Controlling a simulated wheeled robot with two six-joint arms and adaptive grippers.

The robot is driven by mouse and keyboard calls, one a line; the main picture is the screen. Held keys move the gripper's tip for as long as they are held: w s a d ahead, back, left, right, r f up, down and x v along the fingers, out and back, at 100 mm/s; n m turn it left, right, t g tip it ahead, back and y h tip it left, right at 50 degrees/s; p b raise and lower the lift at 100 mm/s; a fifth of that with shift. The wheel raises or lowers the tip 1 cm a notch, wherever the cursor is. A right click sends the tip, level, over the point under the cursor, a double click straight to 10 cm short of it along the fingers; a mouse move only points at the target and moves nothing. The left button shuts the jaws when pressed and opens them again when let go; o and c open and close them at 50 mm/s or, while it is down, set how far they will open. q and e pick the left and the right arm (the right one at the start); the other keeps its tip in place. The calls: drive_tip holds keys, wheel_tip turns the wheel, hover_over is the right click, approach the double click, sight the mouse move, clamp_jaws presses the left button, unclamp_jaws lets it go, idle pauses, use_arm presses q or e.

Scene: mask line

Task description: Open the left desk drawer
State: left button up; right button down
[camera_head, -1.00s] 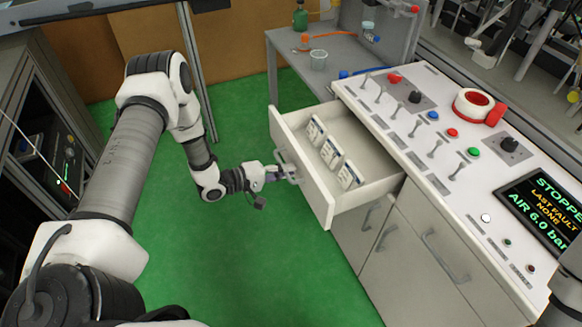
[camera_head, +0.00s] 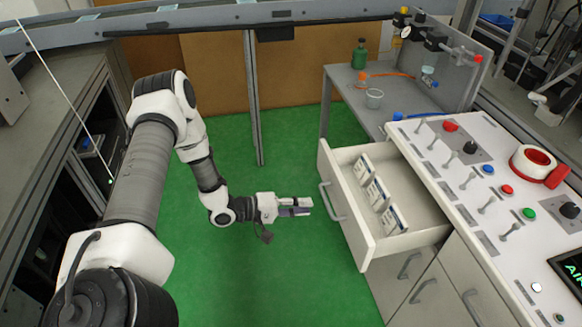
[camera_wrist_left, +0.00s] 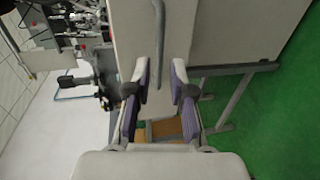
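The left desk drawer (camera_head: 354,232) is pulled out of the white desk, with its inside showing. Its grey bar handle (camera_head: 332,201) is on the front panel. My left gripper (camera_head: 305,207) is a short way in front of the handle, apart from it, and empty. In the left wrist view, its purple-lined fingers (camera_wrist_left: 161,78) are spread apart. The handle (camera_wrist_left: 158,45) shows beyond the fingertips, in line with the gap between them, on the pale drawer front (camera_wrist_left: 210,35). My right gripper is not in view.
Several small white boxes (camera_head: 378,194) stand in the drawer. The desk top carries switches, buttons and a red-and-white tape roll (camera_head: 532,163). The green floor (camera_head: 270,275) around my arm is clear.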

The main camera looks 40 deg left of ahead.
use_arm(q)
drive_tip(key=v, duration=0.4)
idle(0.4)
drive_tip(key=s+d+f+m+g+y+p, duration=0.1)
drive_tip(key=s+d+f+g+p, duration=0.15)
drive_tip(key=d, duration=0.65)
drive_tip(key=s+d+f+m+g+p, duration=0.1)
drive_tip(key=s+d+f+m+g, duration=0.2)
drive_tip(key=d, duration=0.6)
drive_tip(key=s+a+f+m+g+y, duration=0.1)
drive_tip(key=s+a+m+g+y, duration=0.2)
drive_tip(key=s, duration=0.5)
drive_tip(key=s+a+f+m+g+y, duration=0.1)
drive_tip(key=s+a+m+g+y, duration=0.1)
drive_tip(key=s+y, duration=0.3)
drive_tip(key=s+m+g, duration=0.1)
drive_tip(key=s, duration=0.2)
drive_tip(key=shift+a+f+g+y, duration=0.3)
drive_tip(key=shift+a+g, duration=0.05)
drive_tip(key=shift+a, duration=0.05)
